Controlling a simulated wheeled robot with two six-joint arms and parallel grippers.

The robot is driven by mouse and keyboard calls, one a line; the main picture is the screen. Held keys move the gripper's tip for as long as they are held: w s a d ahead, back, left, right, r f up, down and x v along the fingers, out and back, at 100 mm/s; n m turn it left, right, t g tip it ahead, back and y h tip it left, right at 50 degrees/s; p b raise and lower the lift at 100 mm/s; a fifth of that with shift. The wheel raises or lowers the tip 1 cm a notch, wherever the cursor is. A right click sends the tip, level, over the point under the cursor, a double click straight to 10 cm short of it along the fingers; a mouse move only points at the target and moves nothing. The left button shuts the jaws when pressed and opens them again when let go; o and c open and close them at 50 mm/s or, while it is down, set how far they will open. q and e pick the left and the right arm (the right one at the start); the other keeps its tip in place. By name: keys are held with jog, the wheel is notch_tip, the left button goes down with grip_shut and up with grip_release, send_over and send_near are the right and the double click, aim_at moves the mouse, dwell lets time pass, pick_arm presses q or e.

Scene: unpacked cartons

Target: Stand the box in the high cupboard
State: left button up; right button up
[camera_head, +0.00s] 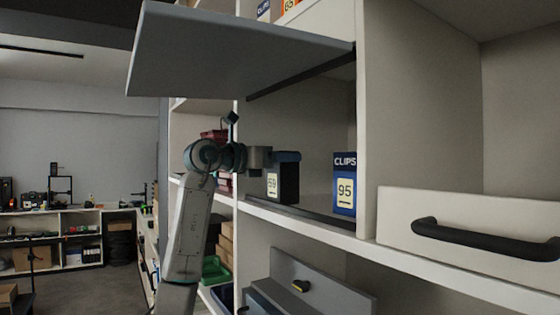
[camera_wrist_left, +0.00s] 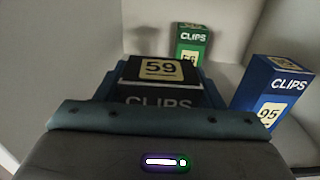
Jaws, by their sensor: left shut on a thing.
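My left gripper (camera_head: 285,157) is shut on a black box (camera_head: 283,184) with a pale label reading 59. It holds the box upright inside the open high cupboard (camera_head: 305,115), at the left of its shelf. The box's bottom is at or very near the shelf; I cannot tell whether it touches. In the left wrist view the black box (camera_wrist_left: 160,70), marked 59 and CLIPS, sits between the fingers. My right gripper is not in view.
A blue CLIPS box (camera_head: 344,184) marked 95 stands to the right on the same shelf. A green CLIPS box (camera_wrist_left: 190,46) stands farther back. The grey flap door (camera_head: 235,55) is raised above the arm. A white drawer front (camera_head: 470,235) is at right.

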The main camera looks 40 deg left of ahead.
pick_arm(q)
jog(key=shift+w+d+f, duration=0.15)
jog(key=shift+w+d, duration=0.15)
jog(key=o, duration=0.9)
jog(key=shift+w+d+f, duration=0.1)
jog(key=shift+w+d, duration=0.1)
jog(key=shift+w, duration=0.1)
jog(key=shift+o, duration=1)
jog(key=shift+w, duration=0.15)
jog(key=b+v, duration=0.4)
jog(key=v, duration=0.8)
jog(key=shift+s+b, duration=0.3)
jog(key=shift+b, duration=0.1)
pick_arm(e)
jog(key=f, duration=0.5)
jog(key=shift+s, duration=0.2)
pick_arm(q)
jog(key=shift+a, duration=0.2)
